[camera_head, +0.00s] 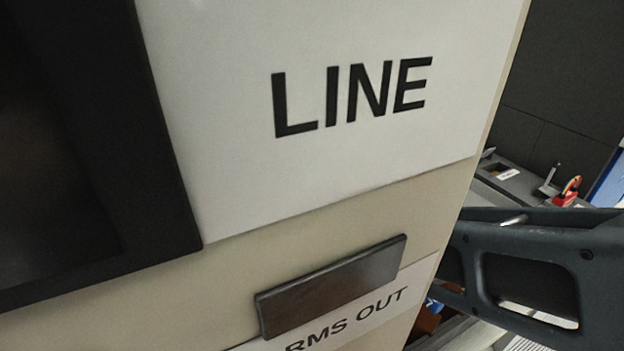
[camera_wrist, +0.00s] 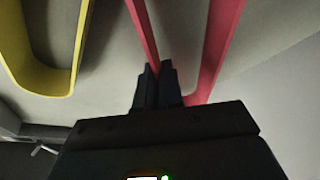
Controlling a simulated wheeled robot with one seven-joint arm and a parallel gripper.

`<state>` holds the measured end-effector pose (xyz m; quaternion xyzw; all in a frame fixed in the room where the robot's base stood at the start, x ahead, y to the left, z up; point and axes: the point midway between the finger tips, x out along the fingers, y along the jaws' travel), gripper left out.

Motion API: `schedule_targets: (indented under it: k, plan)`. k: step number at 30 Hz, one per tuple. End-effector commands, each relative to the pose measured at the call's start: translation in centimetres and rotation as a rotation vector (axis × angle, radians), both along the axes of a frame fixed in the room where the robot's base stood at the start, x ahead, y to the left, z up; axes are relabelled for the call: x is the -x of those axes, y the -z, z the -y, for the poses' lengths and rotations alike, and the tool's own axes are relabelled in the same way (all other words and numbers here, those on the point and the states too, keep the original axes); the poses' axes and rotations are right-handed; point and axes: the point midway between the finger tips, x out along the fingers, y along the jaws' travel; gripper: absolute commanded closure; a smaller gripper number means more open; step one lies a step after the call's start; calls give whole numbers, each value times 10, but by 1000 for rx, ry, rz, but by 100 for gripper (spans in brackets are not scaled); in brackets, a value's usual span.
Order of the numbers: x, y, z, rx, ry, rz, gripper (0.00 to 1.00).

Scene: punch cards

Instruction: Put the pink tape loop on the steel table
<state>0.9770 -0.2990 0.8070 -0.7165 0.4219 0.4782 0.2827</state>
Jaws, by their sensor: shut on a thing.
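The pink tape loop (camera_wrist: 217,48) hangs down as a long strip from the top of the wrist view. One strand meets the fingertips and the other runs down to the right behind them. My gripper (camera_wrist: 158,75) is shut on the near strand of the pink loop. The lower part of the loop is hidden behind my gripper. Neither the gripper nor the loop shows in the head view. I cannot make out the steel table for sure in either view.
A yellow loop (camera_wrist: 72,50) hangs left of my gripper, apart from it. In the head view a cream cabinet (camera_head: 300,235) with a "LINE" sign (camera_head: 350,95) and a dark bar (camera_head: 330,285) fills most of the picture. A red item with wires (camera_head: 568,193) sits behind at right.

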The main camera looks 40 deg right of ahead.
Motion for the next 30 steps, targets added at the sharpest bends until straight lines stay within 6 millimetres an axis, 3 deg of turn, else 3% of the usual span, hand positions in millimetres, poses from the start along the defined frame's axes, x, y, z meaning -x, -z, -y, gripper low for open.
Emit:
schedule_targets:
  k: [28,30]
  plan:
    - [0,11,0,0,0,0,100]
    - [0,11,0,0,0,0,88]
